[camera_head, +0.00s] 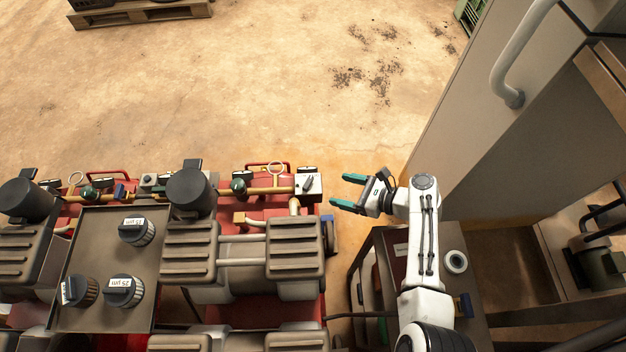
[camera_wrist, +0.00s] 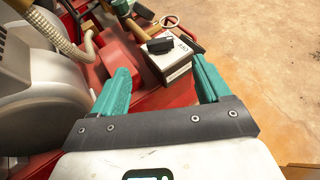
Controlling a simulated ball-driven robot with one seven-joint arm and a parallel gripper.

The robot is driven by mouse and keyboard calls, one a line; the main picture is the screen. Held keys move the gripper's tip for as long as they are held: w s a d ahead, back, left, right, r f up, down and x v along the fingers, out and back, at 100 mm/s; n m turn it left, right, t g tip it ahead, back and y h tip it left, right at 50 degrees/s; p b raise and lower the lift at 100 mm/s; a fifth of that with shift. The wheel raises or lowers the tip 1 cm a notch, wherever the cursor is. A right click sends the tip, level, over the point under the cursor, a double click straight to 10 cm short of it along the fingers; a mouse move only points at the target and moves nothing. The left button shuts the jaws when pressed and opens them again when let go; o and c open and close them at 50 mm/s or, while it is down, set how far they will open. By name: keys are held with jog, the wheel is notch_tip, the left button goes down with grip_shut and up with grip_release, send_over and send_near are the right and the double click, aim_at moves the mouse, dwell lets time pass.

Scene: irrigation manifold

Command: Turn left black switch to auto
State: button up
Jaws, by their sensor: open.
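My gripper (camera_head: 345,191) is open and empty, its teal fingers pointing left. A pale switch box (camera_head: 308,184) with a dark knob is just left of the fingertips, apart from them, on the right red unit. In the wrist view this box (camera_wrist: 176,62) lies ahead, between and beyond the fingertips (camera_wrist: 161,72), with its black switch (camera_wrist: 160,46) on top. Its lettering is too small to read. A second pale switch box (camera_head: 150,180) stands farther left, on the left unit; its knob is small and unclear. It is well away from my gripper.
A dark motor (camera_head: 189,188) and brass pipework (camera_head: 266,189) lie between the two boxes. Filter knobs (camera_head: 136,231) sit on a panel at lower left. A grey cabinet (camera_head: 470,120) stands at right.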

aim_at(309, 183)
jog(key=b+x, duration=0.3)
jog(key=x, duration=0.7)
jog(key=shift+a+f, duration=0.1)
jog(key=shift+a, duration=0.2)
jog(key=c, duration=1)
jog(key=shift+b, duration=0.3)
jog(key=shift+c, duration=0.2)
